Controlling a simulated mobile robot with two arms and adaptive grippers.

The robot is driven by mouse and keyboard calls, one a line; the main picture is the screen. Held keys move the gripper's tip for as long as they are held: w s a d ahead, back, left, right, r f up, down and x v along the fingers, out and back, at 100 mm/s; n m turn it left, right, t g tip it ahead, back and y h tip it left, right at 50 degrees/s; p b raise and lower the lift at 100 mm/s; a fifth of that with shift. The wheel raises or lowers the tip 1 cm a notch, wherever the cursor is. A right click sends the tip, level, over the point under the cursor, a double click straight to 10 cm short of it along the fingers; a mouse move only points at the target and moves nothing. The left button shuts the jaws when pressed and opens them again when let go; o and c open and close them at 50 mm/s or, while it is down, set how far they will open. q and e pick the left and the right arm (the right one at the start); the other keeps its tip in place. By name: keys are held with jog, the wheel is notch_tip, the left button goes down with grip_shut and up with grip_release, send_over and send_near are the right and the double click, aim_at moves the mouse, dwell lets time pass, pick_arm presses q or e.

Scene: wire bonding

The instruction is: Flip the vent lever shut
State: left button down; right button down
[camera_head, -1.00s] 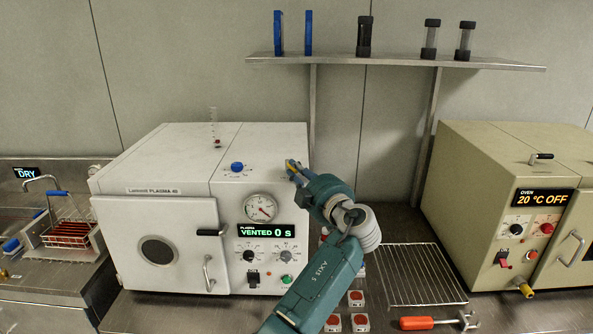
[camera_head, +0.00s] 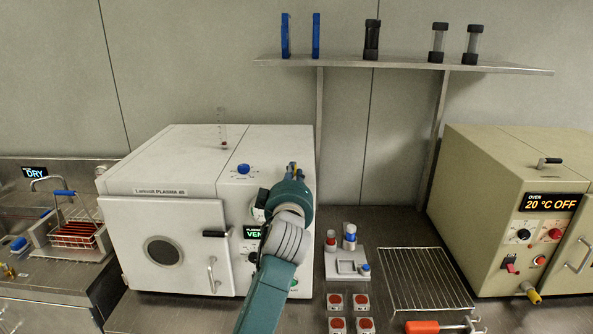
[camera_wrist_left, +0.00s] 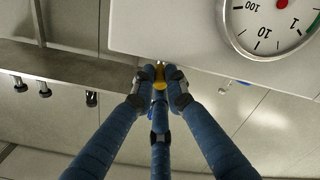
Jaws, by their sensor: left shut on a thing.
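The white plasma machine (camera_head: 165,195) stands left of centre with its door closed. My left gripper (camera_head: 293,168) is at the upper right of its front, over the right edge. In the left wrist view the blue fingers of my left gripper (camera_wrist_left: 160,88) close together on a small yellow-tipped part (camera_wrist_left: 160,74), apparently the vent lever, beside the machine's panel edge. The fingers hide most of it, so its angle cannot be told. The gauge (camera_wrist_left: 268,20) shows near it. My right gripper is out of view.
A blue knob (camera_head: 243,169) is on the machine's top. A wire rack (camera_head: 425,280), a small stand (camera_head: 347,262) and several red-topped blocks (camera_head: 335,301) lie to the right. The beige oven (camera_head: 500,180) stands far right. A shelf (camera_head: 400,64) hangs above.

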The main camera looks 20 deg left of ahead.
pick_arm(q)
jog(key=shift+r, duration=0.1)
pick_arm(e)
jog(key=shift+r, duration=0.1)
pick_arm(q)
jog(key=c, duration=2)
grip_release()
jog(key=shift+a, duration=0.1)
jog(key=shift+c, duration=0.2)
jog(key=shift+w, duration=0.2)
jog(key=shift+s+f, duration=0.15)
jog(key=shift+f, duration=0.05)
jog(key=v, duration=0.7)
jog(key=shift+s+r, duration=0.1)
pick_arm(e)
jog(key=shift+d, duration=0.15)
